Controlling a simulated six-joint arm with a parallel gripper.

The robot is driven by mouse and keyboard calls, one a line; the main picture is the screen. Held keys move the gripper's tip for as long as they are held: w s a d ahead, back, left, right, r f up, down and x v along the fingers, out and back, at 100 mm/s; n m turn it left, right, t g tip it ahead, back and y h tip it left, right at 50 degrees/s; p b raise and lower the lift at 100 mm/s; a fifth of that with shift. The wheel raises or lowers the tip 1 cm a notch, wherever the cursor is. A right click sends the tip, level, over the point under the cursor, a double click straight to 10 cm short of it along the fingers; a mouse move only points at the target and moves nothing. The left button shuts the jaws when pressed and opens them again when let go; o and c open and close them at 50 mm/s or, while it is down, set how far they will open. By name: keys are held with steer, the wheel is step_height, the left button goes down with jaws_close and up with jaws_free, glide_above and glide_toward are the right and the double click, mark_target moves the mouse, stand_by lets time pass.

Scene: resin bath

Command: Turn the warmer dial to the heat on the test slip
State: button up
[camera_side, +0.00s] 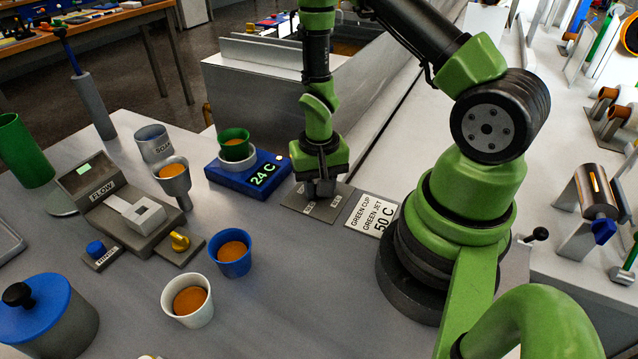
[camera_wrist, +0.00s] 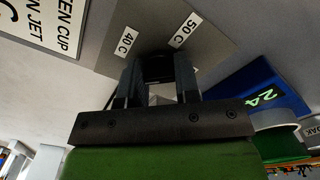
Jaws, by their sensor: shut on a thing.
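My gripper (camera_side: 322,185) points down over the grey dial plate (camera_side: 322,211), which carries small heat labels. In the wrist view the fingers (camera_wrist: 158,85) are shut on the dark warmer dial (camera_wrist: 158,66). The labels 40 C and 50 C show beyond it. The dial's pointer is hidden, so I cannot tell its setting. The test slip (camera_side: 374,216) lies to the right of the plate and reads GREEN CUP, GREEN JET, 50 C. The blue warmer (camera_side: 247,176), left of the plate, displays 24 C and bears a green cup (camera_side: 234,143) of orange liquid.
A blue cup (camera_side: 234,254) and a white cup (camera_side: 189,300) stand in front. The FLOW stand (camera_side: 112,207), a yellow knob (camera_side: 180,241), a SOAK cup (camera_side: 152,144) and a blue-lidded pot (camera_side: 40,312) are left. A grey tank (camera_side: 265,88) stands behind.

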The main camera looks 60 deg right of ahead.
steer(key=m, duration=1.3)
steer(key=shift+m, duration=0.4)
steer(key=m, duration=1.2)
steer(key=shift+m, duration=0.4)
steer(key=o, duration=0.9)
step_height(320, 180, up, 10)
